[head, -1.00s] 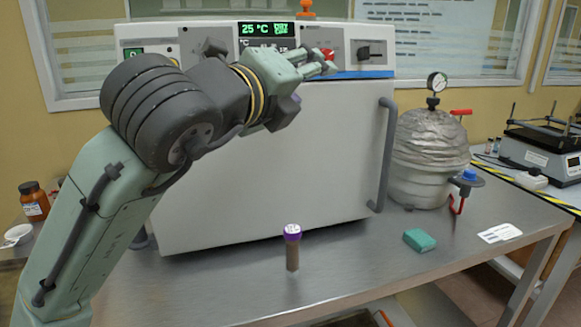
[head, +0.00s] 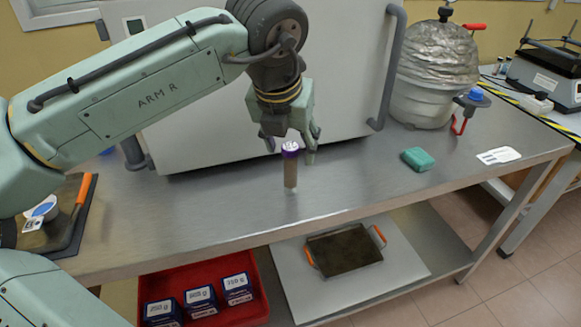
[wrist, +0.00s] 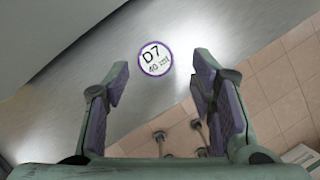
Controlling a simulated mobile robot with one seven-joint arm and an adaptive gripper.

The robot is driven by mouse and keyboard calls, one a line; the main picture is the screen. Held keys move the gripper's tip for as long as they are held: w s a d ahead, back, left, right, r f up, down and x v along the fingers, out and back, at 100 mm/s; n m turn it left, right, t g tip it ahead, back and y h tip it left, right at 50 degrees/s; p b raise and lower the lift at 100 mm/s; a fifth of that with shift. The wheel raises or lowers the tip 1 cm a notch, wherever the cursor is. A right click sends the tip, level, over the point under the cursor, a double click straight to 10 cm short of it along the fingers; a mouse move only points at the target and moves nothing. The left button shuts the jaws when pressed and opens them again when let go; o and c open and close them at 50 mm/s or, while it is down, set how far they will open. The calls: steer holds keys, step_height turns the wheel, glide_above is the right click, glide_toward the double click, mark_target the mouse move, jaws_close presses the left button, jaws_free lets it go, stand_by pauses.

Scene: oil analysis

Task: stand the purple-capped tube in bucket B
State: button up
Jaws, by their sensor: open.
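The purple-capped tube (head: 290,170) stands upright on the steel bench near its front edge. It has a brown body, and its white cap top with a purple rim reads "D7" in the wrist view (wrist: 154,58). My gripper (head: 288,146) points down at the tube, fingers open and empty. In the wrist view the cap lies just beyond the two fingertips (wrist: 159,76), roughly between them and slightly nearer the left one. I cannot tell whether a finger touches it. No container marked as bucket B can be made out.
A large white oven (head: 300,90) stands behind the tube. A green block (head: 418,159) and a foil-wrapped vessel (head: 430,75) are to the right. Below are a red bin (head: 257,300) with labelled blue boxes and a tray with orange handles (head: 345,251).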

mark_target(291, 170)
steer(key=x, duration=0.4)
steer(key=shift+w+a+f, duration=0.2)
steer(key=shift+w, duration=0.05)
jaws_close()
stand_by(0.4)
